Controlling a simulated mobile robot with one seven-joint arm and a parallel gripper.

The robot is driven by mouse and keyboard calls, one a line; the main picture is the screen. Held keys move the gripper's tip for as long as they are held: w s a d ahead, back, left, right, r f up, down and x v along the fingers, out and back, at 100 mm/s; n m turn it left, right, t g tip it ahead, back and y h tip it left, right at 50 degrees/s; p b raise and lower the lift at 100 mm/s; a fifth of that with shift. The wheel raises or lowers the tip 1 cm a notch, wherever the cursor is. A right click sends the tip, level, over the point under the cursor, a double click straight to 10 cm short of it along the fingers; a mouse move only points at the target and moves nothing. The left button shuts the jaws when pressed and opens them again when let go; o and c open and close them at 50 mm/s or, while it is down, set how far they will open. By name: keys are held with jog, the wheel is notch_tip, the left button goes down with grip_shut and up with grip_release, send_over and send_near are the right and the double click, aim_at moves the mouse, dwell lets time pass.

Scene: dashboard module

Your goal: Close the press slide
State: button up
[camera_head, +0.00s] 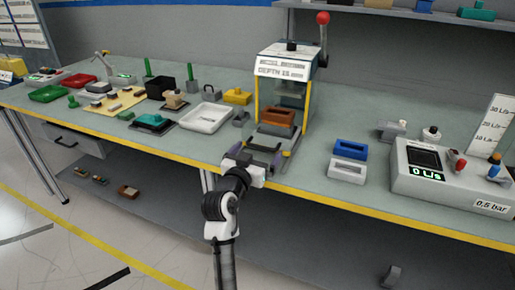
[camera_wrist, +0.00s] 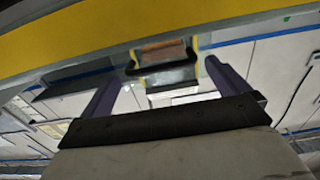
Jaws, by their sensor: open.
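The press (camera_head: 284,70) has yellow side posts, a white depth label and a red-knobbed lever, and stands near the middle of the bench. Its slide (camera_head: 264,147) appears drawn out at the front, with a brown-orange block (camera_head: 277,121) at its inner end under the press. My gripper (camera_head: 261,153) is open at the bench's front edge, its fingers apart near the slide's front. In the wrist view my gripper (camera_wrist: 163,75) has its two dark fingers spread, with the orange block (camera_wrist: 163,50) seen between and beyond them. I cannot tell whether the fingers touch the slide.
A white tray (camera_head: 206,117) and a yellow block (camera_head: 237,96) lie left of the press. Blue (camera_head: 350,149) and white (camera_head: 347,171) blocks lie close on the right. A gauge box (camera_head: 440,175) stands farther right. The bench's yellow front edge (camera_head: 340,203) runs below my gripper.

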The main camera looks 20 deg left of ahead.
aim_at(260, 148)
jog(key=shift+w, duration=0.45)
jog(key=shift+c, duration=0.3)
jog(key=c, duration=1)
jog(key=shift+w+b, duration=0.3)
jog(key=shift+w, duration=1.8)
jog(key=o, duration=1.1)
jog(key=shift+c, duration=0.2)
jog(key=shift+d, duration=0.1)
jog(key=shift+s, duration=0.1)
